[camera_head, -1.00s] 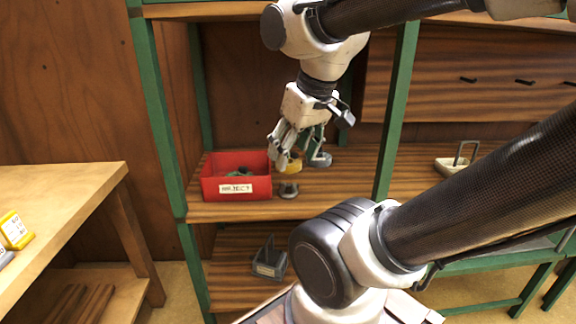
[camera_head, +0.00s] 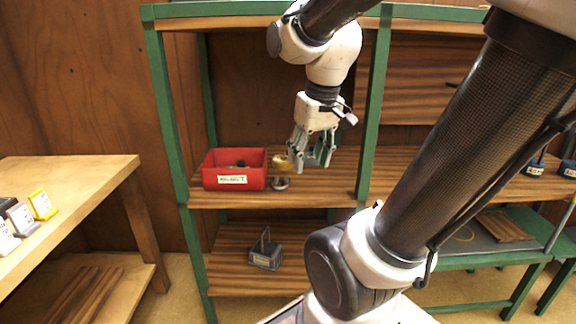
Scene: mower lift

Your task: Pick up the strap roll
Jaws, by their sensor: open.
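The likely strap roll, a small yellow roll (camera_head: 281,161), sits on the wooden shelf just right of the red box, above a small grey-silver piece (camera_head: 280,183) in the picture. I cannot tell whether it rests on that piece. My gripper (camera_head: 312,164) points down over the shelf, fingers apart and nothing seen between them. Its left finger is close to the roll's right side; I cannot tell whether they touch. The fingers partly hide the shelf behind them.
A red box (camera_head: 233,180) with a white label stands left of the roll. Green posts (camera_head: 370,110) frame the shelf. A grey labelled holder (camera_head: 266,253) is on the lower shelf. A wooden table (camera_head: 75,180) with small labelled blocks is at left.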

